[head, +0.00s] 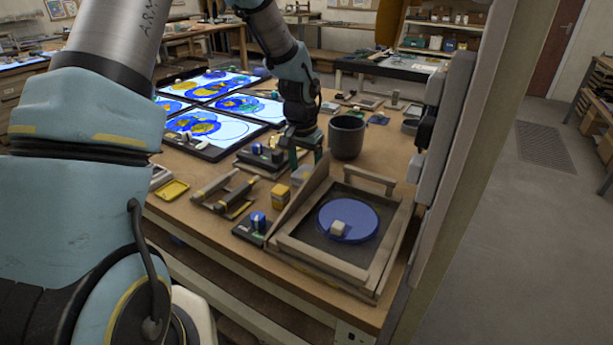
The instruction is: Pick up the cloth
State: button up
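My gripper (306,155) points down over the workbench, just left of a dark grey pot. Its two fingers show with a gap between them, and I see nothing clearly held there. A small pale grey thing (300,175) lies just below the fingertips, behind a yellow tin. It may be the cloth, but it is too small and partly hidden to be sure. I cannot tell whether the fingers touch it. No other thing in view reads clearly as a cloth.
The dark grey pot (347,137) stands close right of my gripper. A wooden-framed tray (322,256) with a blue disc (349,220) and a pale block is in front. The yellow tin (279,195) and several tools crowd the left. Painted glass panels (205,128) lie behind.

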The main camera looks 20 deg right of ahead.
aim_at(306, 172)
notch_tip(306, 172, up, 10)
jog(key=b, duration=0.2)
dwell(0.3)
jog(key=o, duration=0.8)
jog(key=shift+c, duration=0.2)
jog(key=c, duration=0.6)
jog(key=shift+w+d, duration=0.1)
